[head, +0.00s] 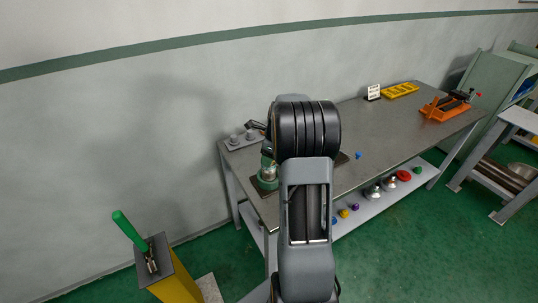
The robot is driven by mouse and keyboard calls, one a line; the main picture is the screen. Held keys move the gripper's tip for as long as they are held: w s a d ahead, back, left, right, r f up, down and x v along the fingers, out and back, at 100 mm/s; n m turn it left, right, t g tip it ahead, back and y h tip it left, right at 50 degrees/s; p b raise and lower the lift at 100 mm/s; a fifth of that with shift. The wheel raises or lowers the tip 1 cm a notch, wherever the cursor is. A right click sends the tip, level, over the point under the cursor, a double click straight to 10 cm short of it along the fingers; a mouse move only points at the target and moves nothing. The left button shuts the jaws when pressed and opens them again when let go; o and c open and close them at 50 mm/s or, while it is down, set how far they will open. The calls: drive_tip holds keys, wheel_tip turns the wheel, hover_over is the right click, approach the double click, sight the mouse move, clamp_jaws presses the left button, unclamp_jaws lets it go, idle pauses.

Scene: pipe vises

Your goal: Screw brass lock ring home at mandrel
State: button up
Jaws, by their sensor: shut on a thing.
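A green-based fixture (267,182) with a pale metal top stands on a dark plate at the near left end of the bench. I cannot tell whether it is the mandrel. My forearm and its large black joint cover the bench just right of it. My gripper is hidden behind the arm, so its hold does not show. I cannot make out the brass lock ring. A small dark part just above the fixture is too small to tell apart.
The grey bench (400,120) is mostly clear. It holds an orange vise (446,107), a yellow tray (400,90), a white sign (374,92) and a small blue piece (358,155). Coloured parts lie on its lower shelf. A yellow post with a green-handled lever (130,230) stands left.

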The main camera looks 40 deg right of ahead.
drive_tip(key=shift+f, duration=0.3)
drive_tip(key=o, duration=1)
drive_tip(key=v, duration=1.4)
